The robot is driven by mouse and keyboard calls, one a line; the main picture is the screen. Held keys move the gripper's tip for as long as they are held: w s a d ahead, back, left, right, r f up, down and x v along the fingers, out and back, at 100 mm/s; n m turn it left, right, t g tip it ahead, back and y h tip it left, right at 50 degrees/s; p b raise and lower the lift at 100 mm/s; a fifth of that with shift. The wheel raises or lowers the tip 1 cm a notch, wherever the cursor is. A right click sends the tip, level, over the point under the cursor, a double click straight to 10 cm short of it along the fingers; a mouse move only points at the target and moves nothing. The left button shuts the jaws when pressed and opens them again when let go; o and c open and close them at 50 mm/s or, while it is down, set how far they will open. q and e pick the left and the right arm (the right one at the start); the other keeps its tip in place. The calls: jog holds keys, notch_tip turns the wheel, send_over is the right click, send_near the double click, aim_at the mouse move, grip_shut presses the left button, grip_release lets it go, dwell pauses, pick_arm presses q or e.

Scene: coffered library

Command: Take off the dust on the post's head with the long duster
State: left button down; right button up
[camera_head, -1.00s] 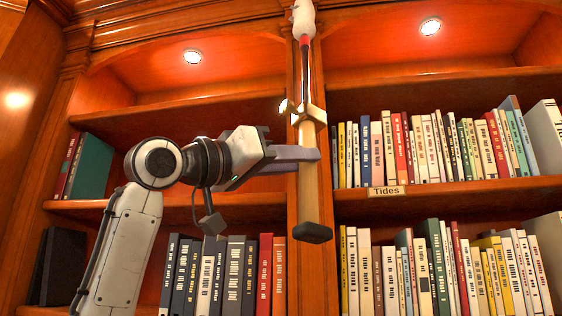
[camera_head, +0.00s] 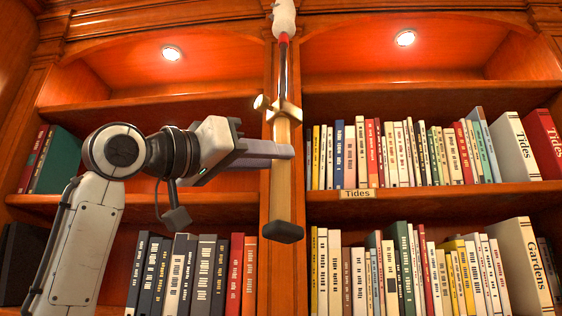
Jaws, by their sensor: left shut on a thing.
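The long duster (camera_head: 283,185) stands upright in front of the post between two bookcase bays. It has a pale wooden handle with a dark end cap, a metal shaft with a red collar, and a white head (camera_head: 284,18) cut off by the top edge. My left gripper (camera_head: 280,150) comes in from the left and is shut on the wooden handle. The post (camera_head: 267,70) is brown wood and partly hidden behind the duster. Its head is not clearly in view, and I cannot see dust on it. My right gripper is not in view.
A brass-coloured fitting (camera_head: 263,103) shows at the duster's handle top. Shelves of books fill both sides, with a "Tides" label (camera_head: 357,194) on the right shelf. Two lit ceiling lamps (camera_head: 172,53) shine in the upper bays. The upper left shelf is mostly empty.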

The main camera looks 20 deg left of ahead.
pick_arm(q)
jog(key=s+d+f+b, duration=0.1)
jog(key=s+f+b, duration=0.8)
jog(key=s+b, duration=0.1)
jog(key=shift+s+f, duration=0.25)
dwell(0.4)
jog(key=shift+d, duration=0.1)
